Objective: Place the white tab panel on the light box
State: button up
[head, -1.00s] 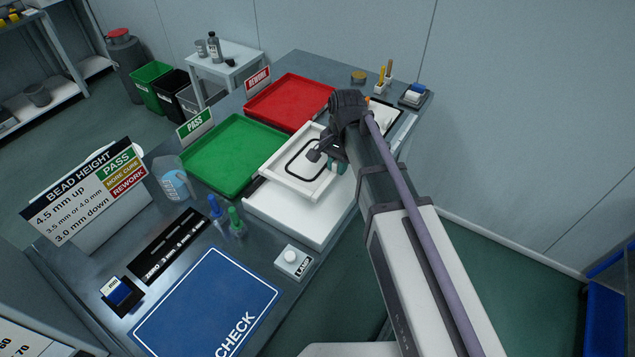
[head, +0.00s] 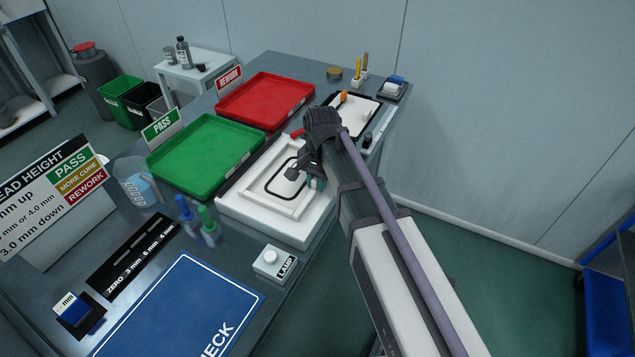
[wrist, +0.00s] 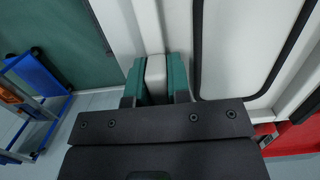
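The white tab panel (head: 279,183), with a black bead loop on its face, lies flat over the white light box (head: 262,223) in the head view. It looks resting on or very close above the box; I cannot tell whether it touches all round. My gripper (head: 315,182) is at the panel's right side. In the wrist view the green pads of my gripper (wrist: 155,82) are shut on the panel's white tab (wrist: 155,68), with the panel face (wrist: 240,45) beside it. My arm hides part of the panel's far right side.
A green PASS tray (head: 207,155) and a red REWORK tray (head: 265,100) lie behind. Blue and green bottles (head: 206,220), a lamp button box (head: 273,262) and a blue CHECK mat (head: 180,310) are in front.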

jog(key=o, duration=0.4)
jog(key=shift+o, duration=0.2)
notch_tip(320, 180, up, 12)
jog(key=w+r+p, duration=0.1)
jog(key=p, duration=1.2)
jog(key=s+d+n+t, duration=0.1)
jog(key=s+d+n, duration=0.5)
jog(key=s+d, duration=0.5)
jog(key=s+f, duration=0.1)
jog(key=s, duration=0.1)
jog(key=shift+s+d+n+h+b, duration=0.3)
jog(key=shift+s, duration=0.05)
